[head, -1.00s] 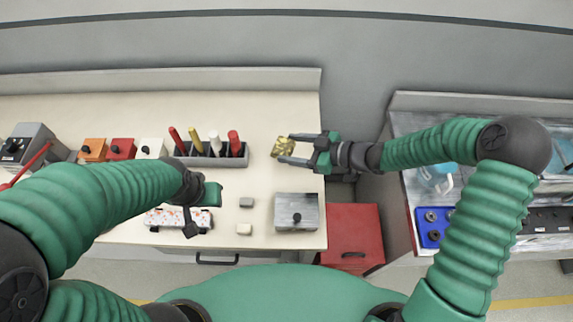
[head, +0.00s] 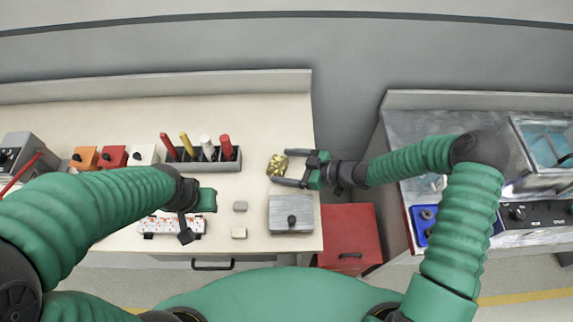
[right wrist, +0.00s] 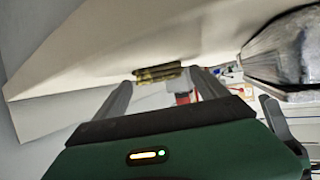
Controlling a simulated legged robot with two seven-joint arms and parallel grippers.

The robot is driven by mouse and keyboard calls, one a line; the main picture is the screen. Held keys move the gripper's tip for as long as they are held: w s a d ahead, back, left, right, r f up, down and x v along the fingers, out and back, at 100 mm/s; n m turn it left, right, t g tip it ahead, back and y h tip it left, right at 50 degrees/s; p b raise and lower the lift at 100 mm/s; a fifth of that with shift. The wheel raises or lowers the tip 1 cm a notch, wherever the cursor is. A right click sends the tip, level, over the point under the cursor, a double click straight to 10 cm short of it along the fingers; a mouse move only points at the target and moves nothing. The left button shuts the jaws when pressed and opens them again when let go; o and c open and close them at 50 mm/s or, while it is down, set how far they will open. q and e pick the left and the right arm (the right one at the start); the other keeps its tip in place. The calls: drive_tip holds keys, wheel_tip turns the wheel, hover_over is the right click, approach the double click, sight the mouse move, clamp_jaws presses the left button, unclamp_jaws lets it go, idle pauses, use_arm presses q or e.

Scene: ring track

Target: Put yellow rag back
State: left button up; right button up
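The crumpled yellow rag (head: 277,165) lies on the right part of the beige worktable, behind a grey metal box. My right gripper (head: 281,167) comes in from the right with its two fingers spread wide. The rag is at the fingertips, and the fingers are not closed on it. In the right wrist view the rag (right wrist: 158,74) shows just beyond the open fingers, low against the table. My left gripper (head: 187,236) points down over a white, red-spotted item (head: 172,226) at the left; its finger opening is unclear.
The grey metal box (head: 291,214) with a black knob sits near the table's front edge. A dark holder (head: 228,164) with several upright handles stands left of the rag. Two small blocks (head: 240,206) lie between. A red cabinet (head: 350,236) stands right of the table.

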drive_tip(key=shift+r, duration=0.15)
drive_tip(key=s+d+r+m+t+h, duration=0.1)
drive_tip(key=d+r+m+h, duration=0.3)
drive_tip(key=d, duration=0.5)
drive_tip(key=s+d+r+m+t+h, duration=0.1)
drive_tip(key=d+r+m+h, duration=0.1)
drive_tip(key=d+h, duration=0.6)
drive_tip(key=s+d+r+m+g, duration=0.1)
drive_tip(key=s+r+m+g, duration=0.1)
drive_tip(key=s, duration=0.5)
drive_tip(key=s+r+m+g, duration=0.2)
drive_tip(key=s+m, duration=0.3)
drive_tip(key=s, duration=0.3)
drive_tip(key=shift+s+d+r+m+g, duration=0.2)
drive_tip(key=shift+d+m+g, duration=0.1)
drive_tip(key=shift+d, duration=0.1)
drive_tip(key=shift+c, duration=0.3)
